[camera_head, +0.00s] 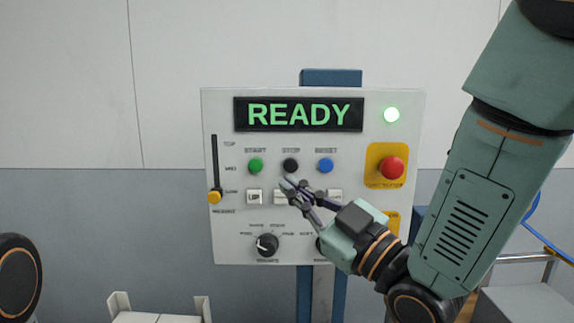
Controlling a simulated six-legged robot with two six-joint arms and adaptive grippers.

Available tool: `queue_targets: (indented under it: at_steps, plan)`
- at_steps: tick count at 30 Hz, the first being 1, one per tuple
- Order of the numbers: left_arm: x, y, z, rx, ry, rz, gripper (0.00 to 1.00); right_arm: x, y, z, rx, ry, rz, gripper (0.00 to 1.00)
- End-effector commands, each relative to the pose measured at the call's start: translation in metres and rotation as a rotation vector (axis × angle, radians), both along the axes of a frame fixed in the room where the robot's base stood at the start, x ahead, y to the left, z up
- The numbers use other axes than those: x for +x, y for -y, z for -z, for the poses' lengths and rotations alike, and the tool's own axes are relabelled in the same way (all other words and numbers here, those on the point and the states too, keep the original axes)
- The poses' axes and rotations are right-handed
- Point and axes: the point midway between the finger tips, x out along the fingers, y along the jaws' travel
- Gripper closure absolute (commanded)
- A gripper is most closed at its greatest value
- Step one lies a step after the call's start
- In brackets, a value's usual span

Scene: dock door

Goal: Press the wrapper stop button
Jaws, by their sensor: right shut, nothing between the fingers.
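The wrapper control panel (225,120) is a light grey board on a blue post. Its black stop button (291,165) sits in the upper middle under the label STOP, between a green START button (256,166) and a blue RESET button (325,166). My right gripper (287,184) is shut and empty, its fingertips just below the stop button in the picture. I cannot tell whether the fingertips touch the panel. The gripper and arm hide part of the panel's lower right. My left gripper is not in view.
A red button on a yellow plate (373,181) is at the right. A yellow-knobbed slider (215,197) is at the left. A dark knob (267,245) sits below.

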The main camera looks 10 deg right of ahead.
Motion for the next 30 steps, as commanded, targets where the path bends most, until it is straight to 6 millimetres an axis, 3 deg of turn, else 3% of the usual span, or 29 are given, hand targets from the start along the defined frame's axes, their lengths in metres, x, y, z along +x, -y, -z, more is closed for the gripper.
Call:
queue_targets:
  at_steps: [10,30]
  plan:
    - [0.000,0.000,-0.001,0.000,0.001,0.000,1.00,0.009,0.001,0.001,0.002,-0.004,0.001,1.00]
    - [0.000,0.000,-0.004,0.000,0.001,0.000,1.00,0.084,0.014,0.001,0.002,-0.004,0.001,1.00]
